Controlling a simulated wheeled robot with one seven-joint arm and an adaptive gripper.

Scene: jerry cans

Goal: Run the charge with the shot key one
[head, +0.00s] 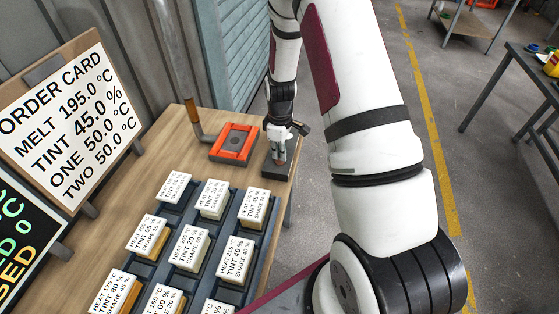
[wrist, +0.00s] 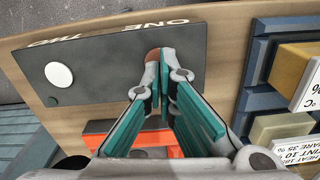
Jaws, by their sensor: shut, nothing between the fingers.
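The dark key panel (wrist: 105,65) lies on the wooden table, with the words ONE and TWO upside down along its edge in the wrist view. Key one is a reddish-brown round key (wrist: 152,53) below ONE, partly hidden by my fingertips. Key two is a white round key (wrist: 58,74) near the panel's other end. My gripper (wrist: 164,68) is shut and empty, its fingertips over or at key one; I cannot tell whether they touch it. In the head view my gripper (head: 279,157) points down over the panel (head: 285,170) at the table's far right.
An orange-framed block (head: 235,143) and an upright brown-handled lever (head: 193,112) stand left of the panel. A dark rack (head: 203,221) holds several labelled blocks in front. The order card (head: 66,107) reads melt 195.0, tint 45.0, one 50.0, two 50.0. A partly cropped display (head: 25,240) stands below it.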

